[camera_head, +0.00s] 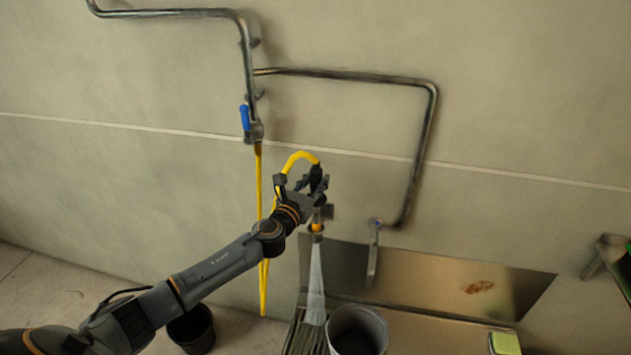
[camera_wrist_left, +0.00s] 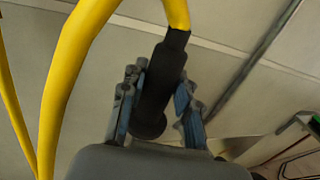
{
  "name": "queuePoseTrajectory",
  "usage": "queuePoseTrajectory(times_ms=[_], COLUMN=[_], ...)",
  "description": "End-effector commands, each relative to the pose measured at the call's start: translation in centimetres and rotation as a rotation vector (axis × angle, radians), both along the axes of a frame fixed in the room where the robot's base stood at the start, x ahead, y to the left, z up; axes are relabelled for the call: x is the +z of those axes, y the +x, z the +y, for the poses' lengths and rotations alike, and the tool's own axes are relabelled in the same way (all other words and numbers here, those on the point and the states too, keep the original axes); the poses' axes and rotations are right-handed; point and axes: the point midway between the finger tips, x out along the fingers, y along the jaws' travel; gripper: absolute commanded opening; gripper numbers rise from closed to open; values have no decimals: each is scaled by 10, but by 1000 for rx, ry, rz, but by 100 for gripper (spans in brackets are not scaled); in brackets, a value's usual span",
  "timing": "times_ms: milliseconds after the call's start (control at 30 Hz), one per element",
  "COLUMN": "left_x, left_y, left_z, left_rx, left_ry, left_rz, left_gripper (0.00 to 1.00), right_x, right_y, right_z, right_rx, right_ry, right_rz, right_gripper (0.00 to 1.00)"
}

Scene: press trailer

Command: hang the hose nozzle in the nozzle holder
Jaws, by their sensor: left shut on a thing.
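My left gripper (camera_head: 316,188) is shut on the black body of the hose nozzle (camera_wrist_left: 160,92), in front of the wall. The yellow hose (camera_head: 300,156) arches out of the nozzle's top, and the nozzle's orange and metal tip (camera_head: 317,228) points down below my fingers. A pale, widening stream (camera_head: 315,285), like water, runs from the tip to the grate. A small grey bracket (camera_head: 328,212) shows just right of the nozzle and may be the nozzle holder. My gripper partly hides it, and I cannot tell whether the nozzle touches it. My right gripper is not in view.
A blue-handled valve (camera_head: 245,118) sits on the wall pipe at the hose's upper end. Below are a metal sink with a backsplash (camera_head: 400,275), a grey bucket (camera_head: 357,325), a tap spout (camera_head: 373,255) and a yellow-green sponge (camera_head: 505,343). A dark bin (camera_head: 192,330) stands on the floor.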

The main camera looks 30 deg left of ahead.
Motion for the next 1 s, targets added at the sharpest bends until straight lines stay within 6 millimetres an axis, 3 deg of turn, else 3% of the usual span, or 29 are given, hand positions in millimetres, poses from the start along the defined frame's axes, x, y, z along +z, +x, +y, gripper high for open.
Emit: queuePoseTrajectory(times_ms=[1000], left_x=[-41], left_y=[0], left_z=[0], left_rx=[0], left_ry=[0], left_rz=[-2], left_gripper=[0], right_x=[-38], right_y=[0], right_z=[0], right_rx=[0], right_ry=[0], right_rz=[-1], right_gripper=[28])
